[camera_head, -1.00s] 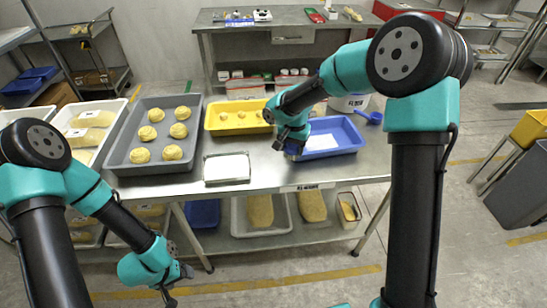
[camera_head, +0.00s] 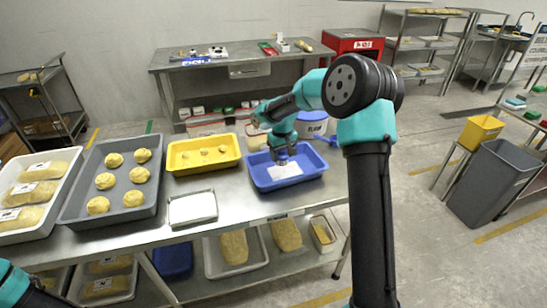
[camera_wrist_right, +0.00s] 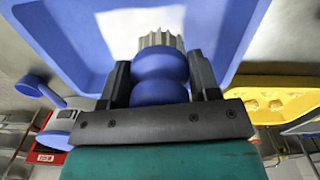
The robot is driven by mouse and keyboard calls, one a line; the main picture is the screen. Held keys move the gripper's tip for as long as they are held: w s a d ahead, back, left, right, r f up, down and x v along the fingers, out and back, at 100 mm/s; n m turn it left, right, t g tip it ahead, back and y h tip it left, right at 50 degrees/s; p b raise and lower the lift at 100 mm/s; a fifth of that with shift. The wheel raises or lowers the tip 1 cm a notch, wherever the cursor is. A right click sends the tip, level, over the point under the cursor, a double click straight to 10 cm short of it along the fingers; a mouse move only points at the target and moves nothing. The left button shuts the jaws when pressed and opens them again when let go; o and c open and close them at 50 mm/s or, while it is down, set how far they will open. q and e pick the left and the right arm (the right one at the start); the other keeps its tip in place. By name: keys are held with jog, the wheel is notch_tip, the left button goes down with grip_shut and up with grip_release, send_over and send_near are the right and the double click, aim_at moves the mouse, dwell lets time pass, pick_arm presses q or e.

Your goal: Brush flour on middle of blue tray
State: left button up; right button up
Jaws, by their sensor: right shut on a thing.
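The blue tray (camera_head: 290,183) stands on the right part of the steel table, with a flat white patch (camera_head: 287,171) on its floor. My right gripper (camera_head: 283,158) is over the tray's middle, pointing down. In the right wrist view it is shut on the rounded blue handle of a brush (camera_wrist_right: 160,85). The brush's pale bristles (camera_wrist_right: 160,40) point toward the white patch (camera_wrist_right: 135,22); I cannot tell whether they touch it. Part of my left gripper (camera_head: 38,288) shows at the bottom left edge, and its jaws are unclear.
A yellow tray (camera_head: 190,168) with small dough pieces is left of the blue tray. A white-topped small tray (camera_head: 192,208) lies in front. A grey tray (camera_head: 75,212) holds several dough balls.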

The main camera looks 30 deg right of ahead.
jog(key=shift+f, duration=0.15)
jog(key=shift+f, duration=3.65)
jog(key=shift+a+f, duration=0.15)
jog(key=shift+a, duration=0.15)
jog(key=shift+w+a+f, duration=0.1)
jog(key=shift+w+a, duration=0.05)
jog(key=shift+a, duration=0.65)
jog(key=shift+w+a, duration=0.15)
jog(key=shift+a, duration=0.6)
jog(key=shift+s+d, duration=0.15)
jog(key=shift+d, duration=0.6)
jog(key=shift+s+d, duration=0.1)
jog(key=shift+d, duration=0.65)
jog(key=shift+s+d+r, duration=0.1)
jog(key=shift+d+r, duration=0.05)
jog(key=shift+r, duration=0.45)
jog(key=shift+d+r, duration=0.15)
jog(key=shift+r, duration=3.3)
jog(key=shift+a, duration=0.1)
